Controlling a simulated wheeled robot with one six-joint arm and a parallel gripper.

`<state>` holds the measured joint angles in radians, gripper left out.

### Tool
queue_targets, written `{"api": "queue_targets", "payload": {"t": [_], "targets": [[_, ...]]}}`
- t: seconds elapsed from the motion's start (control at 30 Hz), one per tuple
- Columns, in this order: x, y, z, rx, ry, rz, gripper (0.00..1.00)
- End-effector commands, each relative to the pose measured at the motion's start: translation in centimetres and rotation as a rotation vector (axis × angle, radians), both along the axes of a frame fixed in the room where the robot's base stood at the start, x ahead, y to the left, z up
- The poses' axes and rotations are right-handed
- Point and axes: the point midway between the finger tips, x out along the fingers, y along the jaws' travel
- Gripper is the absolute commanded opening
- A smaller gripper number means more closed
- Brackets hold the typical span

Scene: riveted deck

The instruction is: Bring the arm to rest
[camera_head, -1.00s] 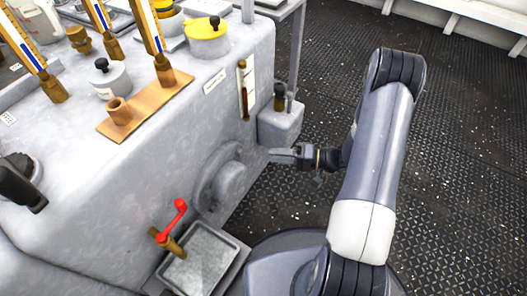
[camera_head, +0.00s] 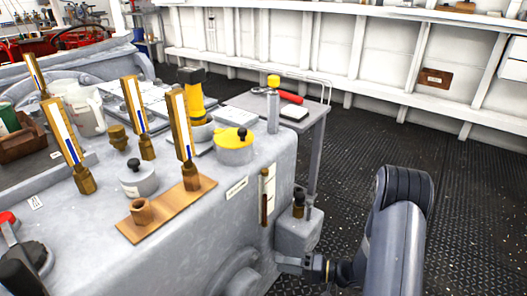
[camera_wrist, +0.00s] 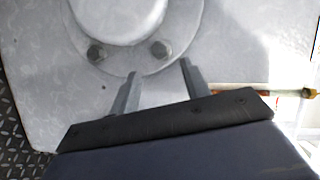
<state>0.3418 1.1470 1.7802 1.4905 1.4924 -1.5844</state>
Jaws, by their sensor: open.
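My gripper (camera_head: 284,262) is in the lower middle of the head view, close to the side of the grey machine housing (camera_head: 190,245). My grey arm bends down to it from the right. In the wrist view the two fingers of my gripper (camera_wrist: 158,70) stand apart with nothing between them. Beyond them is a round bolted flange (camera_wrist: 170,62) on the grey housing. I cannot tell the exact gap between the fingers and the flange.
On the housing stand brass-framed gauges (camera_head: 180,125), a yellow-lidded pot (camera_head: 234,146) and a lidded grey pot (camera_head: 138,180). The dark deck (camera_head: 465,180) is open at right.

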Motion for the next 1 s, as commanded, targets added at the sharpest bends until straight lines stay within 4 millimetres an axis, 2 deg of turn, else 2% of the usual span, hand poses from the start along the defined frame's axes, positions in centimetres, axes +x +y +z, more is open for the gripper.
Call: {"api": "queue_targets", "payload": {"t": [0.03,0.2,0.43,1.0], "targets": [[0.1,1.0,-0.3,0.0,0.0,0.005,0.45],[1.0,3.5,-0.6,-0.001,0.0,0.004,0.45],[1.6,5.8,-0.6,0.0,-0.001,0.001,0.45],[1.6,5.5,-0.5,-0.008,-0.011,-0.002,0.45]]}}
